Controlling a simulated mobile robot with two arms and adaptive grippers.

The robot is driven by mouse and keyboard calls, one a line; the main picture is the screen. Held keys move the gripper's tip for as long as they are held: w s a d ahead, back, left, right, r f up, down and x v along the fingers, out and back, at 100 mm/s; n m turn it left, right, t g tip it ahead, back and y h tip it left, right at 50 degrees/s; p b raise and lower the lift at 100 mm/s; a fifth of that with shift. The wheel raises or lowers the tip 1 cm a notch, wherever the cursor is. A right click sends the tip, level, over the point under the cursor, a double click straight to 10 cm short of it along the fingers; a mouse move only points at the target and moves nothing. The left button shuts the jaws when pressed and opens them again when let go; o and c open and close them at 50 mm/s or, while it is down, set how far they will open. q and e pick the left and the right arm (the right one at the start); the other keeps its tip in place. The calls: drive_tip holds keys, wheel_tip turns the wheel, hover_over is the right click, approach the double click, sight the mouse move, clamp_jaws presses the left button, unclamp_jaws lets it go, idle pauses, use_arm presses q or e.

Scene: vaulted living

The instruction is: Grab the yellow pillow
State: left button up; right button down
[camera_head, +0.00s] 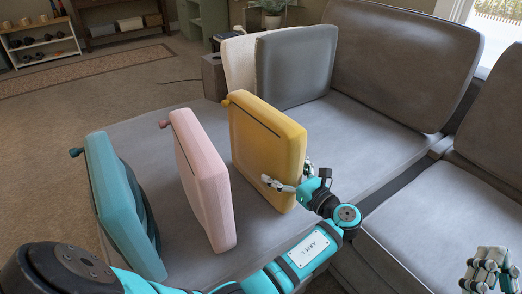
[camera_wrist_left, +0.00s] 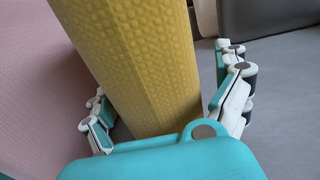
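The yellow pillow (camera_head: 262,150) stands upright on the sofa seat, to the right of the pink pillow. It also fills the upper middle of the left wrist view (camera_wrist_left: 150,65). My left gripper (camera_head: 288,178) is at the pillow's near edge in the head view. In the left wrist view its fingers (camera_wrist_left: 165,105) are spread on either side of the pillow, with a gap showing at the right finger. My right gripper (camera_head: 488,270) is at the bottom right corner of the head view, away from the pillow and partly cut off. I see nothing in it.
A pink pillow (camera_head: 203,178) and a teal pillow (camera_head: 118,205) stand upright to the left. A grey cushion (camera_head: 296,66) and a cream cushion (camera_head: 239,64) lean at the back. The grey sofa seat (camera_head: 375,135) is clear right of the yellow pillow.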

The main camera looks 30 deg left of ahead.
use_arm(q)
drive_tip(key=c, duration=1.6)
